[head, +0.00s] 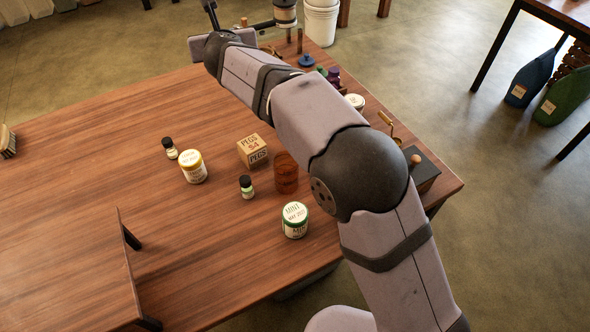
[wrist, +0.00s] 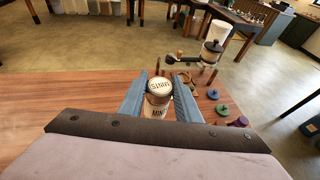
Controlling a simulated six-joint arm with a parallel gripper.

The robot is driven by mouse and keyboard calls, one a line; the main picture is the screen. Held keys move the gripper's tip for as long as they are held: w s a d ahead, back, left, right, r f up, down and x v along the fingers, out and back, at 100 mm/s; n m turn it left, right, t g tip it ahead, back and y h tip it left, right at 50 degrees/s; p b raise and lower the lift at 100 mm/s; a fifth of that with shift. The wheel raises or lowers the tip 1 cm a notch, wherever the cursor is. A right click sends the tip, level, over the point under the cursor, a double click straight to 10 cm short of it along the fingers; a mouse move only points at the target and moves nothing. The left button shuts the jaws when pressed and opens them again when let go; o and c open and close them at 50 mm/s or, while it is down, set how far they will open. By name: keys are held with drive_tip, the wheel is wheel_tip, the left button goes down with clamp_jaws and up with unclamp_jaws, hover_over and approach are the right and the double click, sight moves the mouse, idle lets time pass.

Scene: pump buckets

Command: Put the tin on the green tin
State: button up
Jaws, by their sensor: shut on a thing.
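My gripper (wrist: 162,78) is shut on a tin (wrist: 158,97) with a pale lid and dark lettering, seen between its blue-grey fingers in the wrist view. The tin's lower part is hidden by my gripper body. In the head view the held tin cannot be made out. The green tin (head: 295,220), a white tin with a green rim and label, stands upright near the table's front edge, left of my arm's elbow. My wrist is far behind it, over the back of the table. Nothing is on the green tin's lid.
Near the green tin stand an amber jar (head: 287,174), a small dark-capped bottle (head: 247,188) and a pegs box (head: 252,150). A yellow-rimmed tin (head: 193,167) and another bottle (head: 170,148) stand further left. A raised board (head: 75,265) is at front left. The table's left is mostly clear.

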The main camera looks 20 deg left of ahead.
drive_tip(key=shift+w+d+n+g+y+p, duration=0.6)
drive_tip(key=shift+w+d+n+y+p, duration=0.15)
drive_tip(key=shift+d+n+y+p, duration=0.15)
drive_tip(key=n+g+y+p, duration=0.4)
drive_tip(key=n+g+p, duration=1)
drive_tip(key=g+p, duration=0.2)
hover_over(295, 212)
drive_tip(key=shift+f, duration=7.6)
drive_tip(key=shift+b, duration=0.3)
